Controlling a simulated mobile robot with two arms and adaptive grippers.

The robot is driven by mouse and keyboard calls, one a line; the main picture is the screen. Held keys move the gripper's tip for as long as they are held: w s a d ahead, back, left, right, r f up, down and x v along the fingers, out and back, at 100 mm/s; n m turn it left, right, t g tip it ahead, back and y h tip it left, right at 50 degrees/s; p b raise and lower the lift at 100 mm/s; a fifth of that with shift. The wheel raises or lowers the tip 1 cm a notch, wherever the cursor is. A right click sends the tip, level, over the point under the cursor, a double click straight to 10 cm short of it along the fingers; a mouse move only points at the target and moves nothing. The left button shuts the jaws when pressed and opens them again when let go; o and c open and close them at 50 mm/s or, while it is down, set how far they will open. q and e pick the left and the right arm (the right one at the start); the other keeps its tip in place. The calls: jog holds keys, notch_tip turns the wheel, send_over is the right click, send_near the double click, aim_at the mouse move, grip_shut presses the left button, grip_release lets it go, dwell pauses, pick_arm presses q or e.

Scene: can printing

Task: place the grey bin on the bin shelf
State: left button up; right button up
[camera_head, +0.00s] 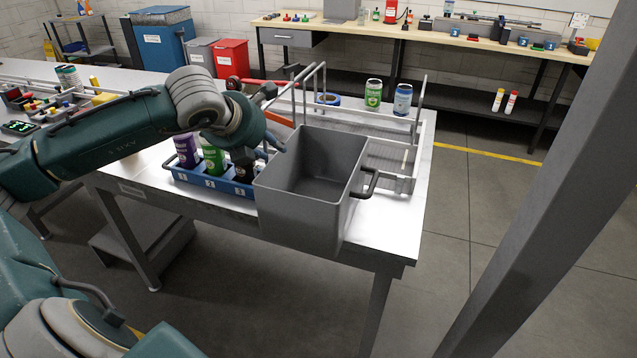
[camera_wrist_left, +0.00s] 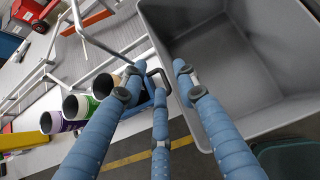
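The grey bin (camera_head: 305,205) is upright, open-topped and looks empty. It is at the front edge of the metal table, overlapping that edge in the head view; I cannot tell whether it rests there or is lifted. A dark handle (camera_head: 371,184) is on its right side. My left gripper (camera_head: 274,147) is at its left side. In the left wrist view my blue fingers (camera_wrist_left: 158,76) are spread, with the left handle (camera_wrist_left: 166,82) between them and the bin (camera_wrist_left: 225,65) at the right. The bin shelf cannot be made out. My right gripper is not in view.
A blue tray (camera_head: 215,186) with several cans stands left of the bin. A grey post (camera_head: 545,190) crosses the right. Floor right of the table is clear.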

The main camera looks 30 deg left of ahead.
pick_arm(q)
jog(key=p+x, duration=0.2)
jog(key=x, duration=0.4)
jog(key=shift+d+p, duration=0.1)
jog(key=shift+p, duration=0.2)
jog(key=shift+s, duration=0.1)
grip_shut()
jog(key=shift+r, duration=0.1)
